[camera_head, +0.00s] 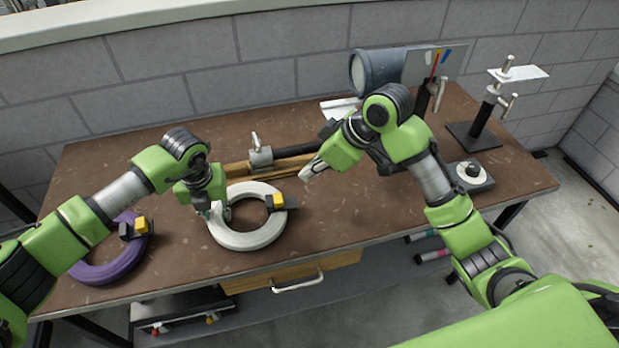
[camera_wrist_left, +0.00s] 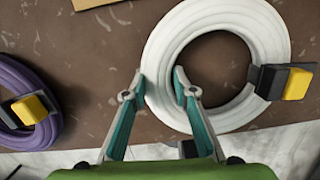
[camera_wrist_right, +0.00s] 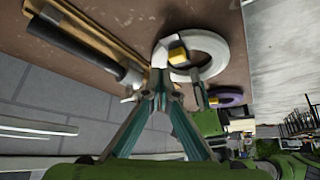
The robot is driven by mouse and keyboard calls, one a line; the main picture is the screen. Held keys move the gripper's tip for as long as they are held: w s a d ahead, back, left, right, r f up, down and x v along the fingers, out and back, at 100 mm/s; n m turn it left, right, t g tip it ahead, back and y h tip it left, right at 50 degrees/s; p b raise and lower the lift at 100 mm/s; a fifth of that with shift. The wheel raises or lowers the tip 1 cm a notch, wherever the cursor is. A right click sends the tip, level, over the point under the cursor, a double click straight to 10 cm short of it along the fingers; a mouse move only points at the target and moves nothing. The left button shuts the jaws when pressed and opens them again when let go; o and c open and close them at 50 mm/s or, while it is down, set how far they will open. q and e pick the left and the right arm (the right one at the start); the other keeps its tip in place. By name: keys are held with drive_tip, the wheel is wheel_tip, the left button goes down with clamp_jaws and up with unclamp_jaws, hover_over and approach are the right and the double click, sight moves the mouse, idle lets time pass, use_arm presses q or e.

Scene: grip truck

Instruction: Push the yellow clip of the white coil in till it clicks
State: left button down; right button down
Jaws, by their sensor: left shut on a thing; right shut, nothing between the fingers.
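The white coil (camera_head: 234,240) lies flat on the brown workbench. Its yellow clip (camera_head: 274,201) sits in a black holder on the coil's right side. The clip also shows in the left wrist view (camera_wrist_left: 298,84), standing proud of the holder; I cannot tell how deep it sits. My left gripper (camera_head: 215,210) is shut on the left side of the white coil, one finger outside the ring and one inside (camera_wrist_left: 160,88). My right gripper (camera_head: 312,172) is shut and empty, above the bench to the upper right of the coil, apart from the clip.
A purple coil (camera_head: 104,268) with its own yellow clip lies at the left. Behind the white coil are a wooden block (camera_head: 237,170) and a dark bar with a metal clamp (camera_head: 261,157). A metal stand (camera_head: 473,136) is at the back right. The front middle is clear.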

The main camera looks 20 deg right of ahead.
drive_tip(key=shift+r, duration=0.55)
use_arm(q)
drive_tip(key=c, duration=1.6)
unclamp_jaws()
drive_tip(key=shift+o, duration=0.8)
drive_tip(key=shift+r, duration=0.15)
drive_tip(key=shift+s+r+p, duration=0.2)
drive_tip(key=shift+r+p, duration=0.9)
drive_tip(key=shift+r, duration=0.5)
drive_tip(key=shift+s+r+p, duration=0.2)
drive_tip(key=shift+r+p, duration=0.9)
drive_tip(key=shift+r, duration=0.5)
wheel_tip(320, 180, up, 7)
drive_tip(key=p, duration=0.4)
drive_tip(key=shift+s+r, duration=0.15)
drive_tip(key=shift+s, duration=0.2)
use_arm(e)
wheel_tip(320, 180, up, 8)
drive_tip(key=shift+r, duration=0.2)
